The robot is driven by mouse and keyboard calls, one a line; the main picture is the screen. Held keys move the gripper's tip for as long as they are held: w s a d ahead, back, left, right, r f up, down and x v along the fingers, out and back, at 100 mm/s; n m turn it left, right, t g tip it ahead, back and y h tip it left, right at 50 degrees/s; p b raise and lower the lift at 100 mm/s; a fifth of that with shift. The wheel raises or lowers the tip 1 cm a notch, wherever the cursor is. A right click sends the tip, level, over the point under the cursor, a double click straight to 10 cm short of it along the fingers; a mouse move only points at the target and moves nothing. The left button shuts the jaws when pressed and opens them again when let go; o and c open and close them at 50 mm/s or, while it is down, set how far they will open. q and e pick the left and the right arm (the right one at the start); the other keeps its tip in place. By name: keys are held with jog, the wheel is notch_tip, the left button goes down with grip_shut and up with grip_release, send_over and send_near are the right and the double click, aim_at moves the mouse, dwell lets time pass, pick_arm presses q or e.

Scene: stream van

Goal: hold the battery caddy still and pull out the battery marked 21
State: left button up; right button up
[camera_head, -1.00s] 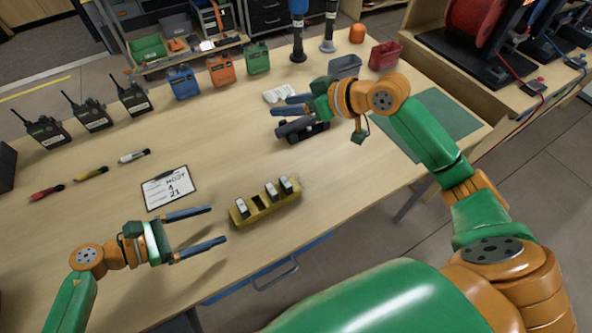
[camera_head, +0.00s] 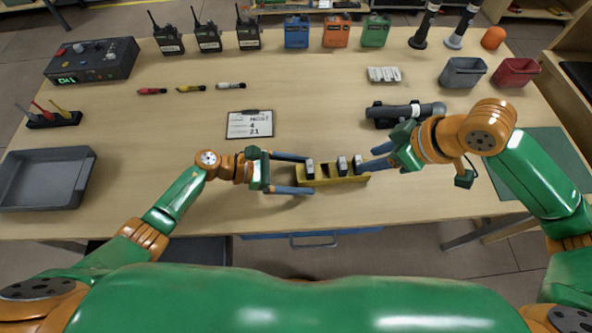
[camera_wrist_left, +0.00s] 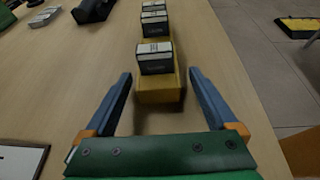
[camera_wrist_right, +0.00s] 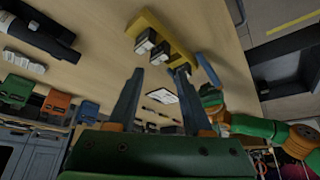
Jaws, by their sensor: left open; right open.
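The yellow battery caddy (camera_head: 331,181) stands near the table's front edge, with one dark battery with a white top (camera_head: 310,169) at its left end and two more, a middle one (camera_head: 342,166) and a right one (camera_head: 357,164), towards its right end. Between them is an empty slot. Their numbers are too small to read. My left gripper (camera_head: 309,175) is open, its fingers on either side of the caddy's left end; the left wrist view shows that end (camera_wrist_left: 160,92) between the fingertips. My right gripper (camera_head: 376,157) is open and empty beside the caddy's right end.
A clipboard (camera_head: 249,124) with written lines, including 4 and 21, lies behind the caddy to the left. A dark cylinder on a stand (camera_head: 405,112) is behind my right gripper. A grey tray (camera_head: 45,180) lies far left. The table around the caddy is mostly clear.

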pick_arm(q)
jog(key=c, duration=1.3)
jog(key=shift+c, duration=0.5)
pick_arm(e)
jog(key=o, duration=0.5)
pick_arm(q)
jog(key=shift+w, duration=0.1)
pick_arm(e)
jog(key=n+g, duration=0.4)
jog(key=n, duration=0.5)
send_near(344, 163)
jog(key=shift+n, duration=0.3)
jog(key=x, duration=0.8)
jog(key=shift+a+f, duration=0.2)
jog(key=shift+f, duration=0.15)
grip_shut()
